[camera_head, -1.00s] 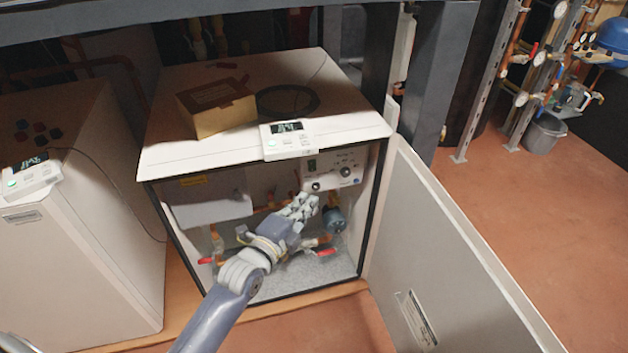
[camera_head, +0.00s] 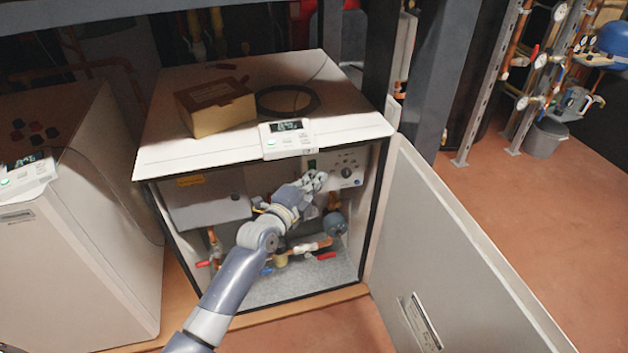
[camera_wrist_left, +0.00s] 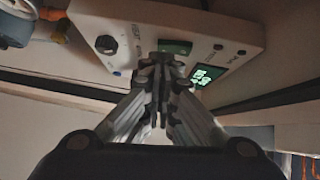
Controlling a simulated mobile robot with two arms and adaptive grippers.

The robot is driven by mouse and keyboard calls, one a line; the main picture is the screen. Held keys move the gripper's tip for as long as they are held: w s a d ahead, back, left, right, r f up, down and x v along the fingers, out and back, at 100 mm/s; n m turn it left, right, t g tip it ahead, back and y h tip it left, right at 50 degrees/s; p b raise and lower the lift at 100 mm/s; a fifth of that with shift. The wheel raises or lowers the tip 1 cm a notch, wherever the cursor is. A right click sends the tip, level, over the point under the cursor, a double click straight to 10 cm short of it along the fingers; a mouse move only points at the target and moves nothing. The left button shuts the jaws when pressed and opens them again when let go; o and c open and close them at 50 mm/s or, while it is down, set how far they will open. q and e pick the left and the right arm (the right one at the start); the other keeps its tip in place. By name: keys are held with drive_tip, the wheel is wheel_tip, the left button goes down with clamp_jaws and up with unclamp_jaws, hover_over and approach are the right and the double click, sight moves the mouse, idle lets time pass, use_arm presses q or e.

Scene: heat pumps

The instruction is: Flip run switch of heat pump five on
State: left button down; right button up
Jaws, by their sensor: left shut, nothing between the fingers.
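The heat pump (camera_head: 165,160) with the open front stands in the middle of the head view; its number is not readable. Its white control panel (camera_head: 352,164) sits at the upper right inside, with a dark knob and a green switch (camera_head: 311,163) at its left end. My left gripper (camera_head: 319,180) is shut and empty, in front of the panel's left part. In the left wrist view the shut fingertips (camera_wrist_left: 160,60) overlap a dark green part (camera_wrist_left: 175,46) of the panel (camera_wrist_left: 142,22). A brightly lit green part (camera_wrist_left: 207,75) is beside them. Contact cannot be told. My right gripper is not in view.
The open door (camera_head: 450,250) stands to the right. A cardboard box (camera_head: 218,108) and a white thermostat unit (camera_head: 287,139) are on top. A second cabinet (camera_head: 75,250) stands at left.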

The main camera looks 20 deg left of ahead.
use_arm(q)
drive_tip(key=f+b+v, duration=0.1)
drive_tip(key=v, duration=1)
drive_tip(key=shift+s+a, duration=0.25)
drive_tip(key=shift+a, duration=0.05)
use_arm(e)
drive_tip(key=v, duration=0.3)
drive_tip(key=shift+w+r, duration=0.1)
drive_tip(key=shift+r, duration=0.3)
use_arm(q)
drive_tip(key=shift+r, duration=0.1)
